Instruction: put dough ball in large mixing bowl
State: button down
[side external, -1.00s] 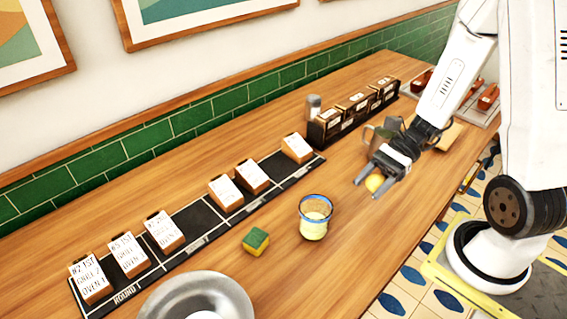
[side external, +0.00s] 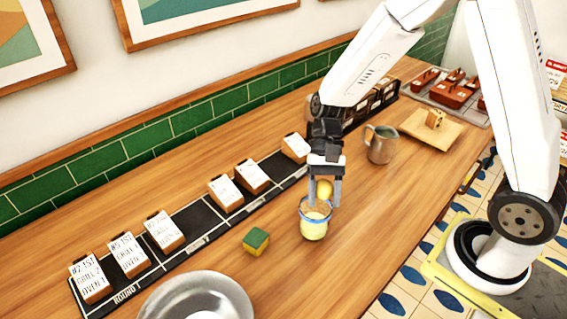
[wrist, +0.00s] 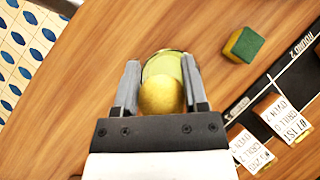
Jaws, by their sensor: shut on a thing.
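My gripper (side external: 322,198) points down and is shut on the yellow dough ball (side external: 324,188). In the wrist view the dough ball (wrist: 162,97) sits between the two fingers. A glass (side external: 313,230) with pale yellow contents and a blue rim stands just below the ball. The fingertips overlap its rim in the side view; I cannot tell whether they touch. The glass (wrist: 160,64) is partly hidden behind the ball in the wrist view. The large metal mixing bowl (side external: 232,293) is at the bottom left of the side view, cut off by the frame, apart from my gripper.
A green and yellow sponge (side external: 256,242) lies between glass and bowl. A black ticket rail (side external: 195,222) with several upright ticket blocks runs along the wall side. A metal pitcher (side external: 381,146) and a wooden board (side external: 415,124) stand to the right. Bare counter lies near the front edge.

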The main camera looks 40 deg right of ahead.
jog(key=a+r+n+t+h, duration=0.1)
jog(key=a+r+n+t, duration=0.2)
jog(key=a+n, duration=2.2)
jog(key=a, duration=0.6)
jog(key=shift+s+a+r, duration=0.15)
jog(key=shift+s+a, duration=0.15)
jog(key=shift+s, duration=0.1)
jog(key=shift+f, duration=5.45)
